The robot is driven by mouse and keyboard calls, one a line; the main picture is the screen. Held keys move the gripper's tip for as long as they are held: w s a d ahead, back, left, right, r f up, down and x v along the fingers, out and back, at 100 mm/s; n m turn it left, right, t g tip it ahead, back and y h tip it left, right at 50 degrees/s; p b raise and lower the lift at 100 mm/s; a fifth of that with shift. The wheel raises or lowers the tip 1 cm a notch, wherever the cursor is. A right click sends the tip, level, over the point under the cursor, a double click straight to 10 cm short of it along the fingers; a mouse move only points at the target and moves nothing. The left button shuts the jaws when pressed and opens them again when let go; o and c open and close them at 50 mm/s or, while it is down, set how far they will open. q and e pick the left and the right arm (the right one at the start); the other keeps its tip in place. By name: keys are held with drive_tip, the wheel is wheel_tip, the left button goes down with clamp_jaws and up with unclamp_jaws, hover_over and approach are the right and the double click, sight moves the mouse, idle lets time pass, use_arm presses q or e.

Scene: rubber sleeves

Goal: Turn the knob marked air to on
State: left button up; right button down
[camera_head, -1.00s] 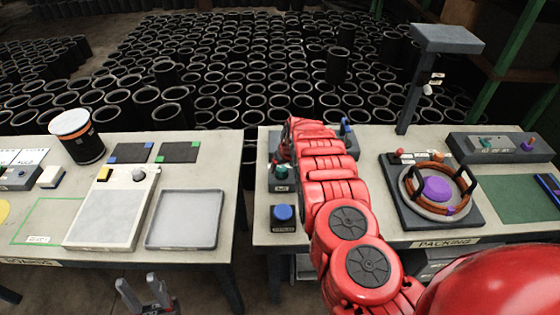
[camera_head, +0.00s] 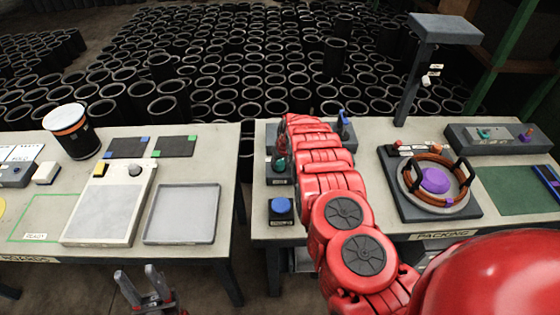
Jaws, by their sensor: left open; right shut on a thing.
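A small panel with a teal knob (camera_head: 280,163) stands at the left of the right-hand table. Its label is too small to read, so I cannot tell if it is the air knob. My red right arm reaches over this table and ends just above and right of that knob. The arm hides its own gripper and part of the dark panel behind it, so no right fingers show. My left gripper (camera_head: 138,275) is open and empty, low in front of the left table.
A blue button (camera_head: 280,206) sits in front of the teal knob. A blue lever (camera_head: 343,120) stands behind the arm. A round fixture with an orange ring (camera_head: 449,199) is right of the arm. A grey tray (camera_head: 183,239) lies on the left table. A gap separates the tables.

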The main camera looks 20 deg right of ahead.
drive_tip(key=shift+m, duration=0.4)
drive_tip(key=shift+a+m+h, duration=0.15)
drive_tip(key=shift+m+h, duration=0.45)
drive_tip(key=shift+m, duration=0.4)
drive_tip(key=shift+f+m+h+b, duration=0.15)
drive_tip(key=shift+m+h+b, duration=0.35)
drive_tip(key=shift+m, duration=0.4)
drive_tip(key=m+h+b, duration=0.1)
drive_tip(key=m+b, duration=0.2)
drive_tip(key=b, duration=0.5)
drive_tip(key=m+g+h+b, duration=0.1)
drive_tip(key=m+b, duration=0.2)
drive_tip(key=b, duration=0.5)
drive_tip(key=shift+a+f+m+g, duration=0.1)
drive_tip(key=shift+f+m+g, duration=0.1)
drive_tip(key=shift+m+g, duration=0.15)
drive_tip(key=shift+r+m+b, duration=0.35)
drive_tip(key=shift+b, duration=0.35)
